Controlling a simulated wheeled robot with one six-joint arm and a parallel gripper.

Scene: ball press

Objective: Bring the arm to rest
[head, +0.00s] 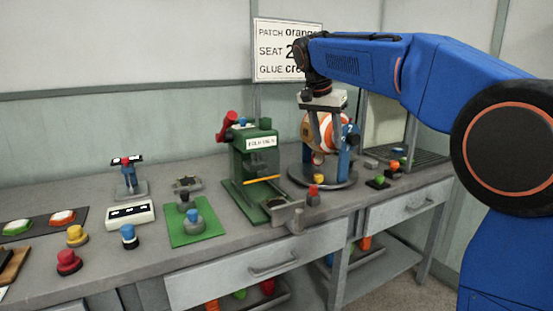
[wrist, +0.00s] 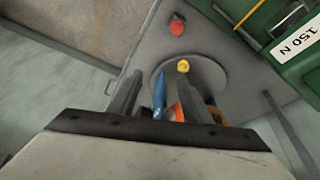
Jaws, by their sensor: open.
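My blue arm reaches in from the right in the head view, its gripper (head: 325,140) pointing down at the round stand. My gripper's fingers are apart in the wrist view (wrist: 158,85). In the wrist view, blue and orange parts show between the fingers, and the gripper body hides the rest.
A green press (head: 240,160) stands just left of the ball stand. Left of it, a green mat (head: 190,232) holds knobbed pieces. Red (head: 68,262) and yellow (head: 77,236) knobs stand near the bench's front edge. A dark tray (head: 420,158) is at the right. A sign (head: 275,50) is behind.

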